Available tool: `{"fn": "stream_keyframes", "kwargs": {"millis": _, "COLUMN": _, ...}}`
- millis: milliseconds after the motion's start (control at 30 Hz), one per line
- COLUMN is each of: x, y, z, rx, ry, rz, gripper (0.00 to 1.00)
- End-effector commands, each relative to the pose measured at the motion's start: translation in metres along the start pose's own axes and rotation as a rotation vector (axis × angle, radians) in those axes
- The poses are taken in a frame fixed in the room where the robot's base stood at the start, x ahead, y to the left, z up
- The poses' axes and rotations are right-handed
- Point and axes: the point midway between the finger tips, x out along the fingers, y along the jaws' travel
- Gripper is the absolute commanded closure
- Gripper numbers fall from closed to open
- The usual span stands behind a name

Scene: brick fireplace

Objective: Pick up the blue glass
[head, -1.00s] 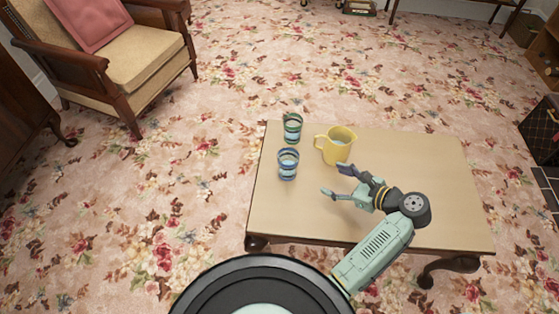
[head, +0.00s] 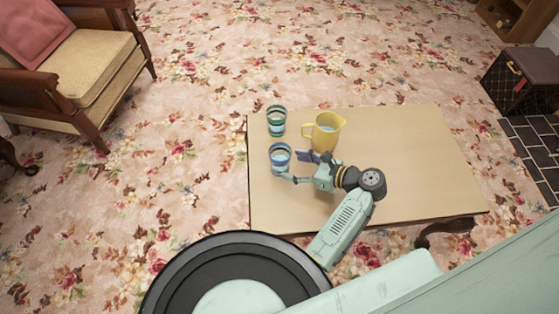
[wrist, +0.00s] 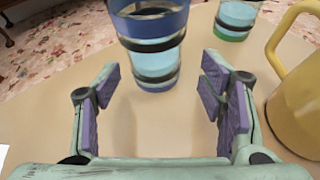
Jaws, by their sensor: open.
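The blue glass (head: 280,157), striped with dark bands, stands upright near the left edge of the table. It also shows in the wrist view (wrist: 152,45), just beyond my fingertips and roughly between their lines, with its top cut off. My gripper (head: 293,167) is open and low over the table, reaching left toward the glass; in the wrist view (wrist: 160,85) the purple-padded fingers are spread and empty. Whether a fingertip touches the glass cannot be told from the head view.
A green glass (head: 276,121) stands behind the blue one. A yellow pitcher (head: 324,131) stands right of the glasses, close to my gripper; it also shows in the wrist view (wrist: 297,105). The right part of the wooden table (head: 410,150) is clear.

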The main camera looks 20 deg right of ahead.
Motion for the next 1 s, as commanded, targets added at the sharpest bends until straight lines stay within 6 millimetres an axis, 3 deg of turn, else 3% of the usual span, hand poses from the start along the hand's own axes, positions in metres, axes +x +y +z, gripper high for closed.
{"fn": "stream_keyframes", "kwargs": {"millis": 400, "x": 0.050, "y": 0.004, "z": 0.004, "rx": -0.002, "ry": 0.000, "rz": 0.001, "gripper": 0.36}}
{"fn": "stream_keyframes", "kwargs": {"millis": 700, "x": 0.054, "y": 0.004, "z": 0.003, "rx": -0.002, "ry": 0.000, "rz": 0.000, "gripper": 0.37}}
{"fn": "stream_keyframes", "kwargs": {"millis": 1000, "x": 0.054, "y": 0.004, "z": 0.003, "rx": -0.002, "ry": 0.000, "rz": -0.001, "gripper": 0.57}}
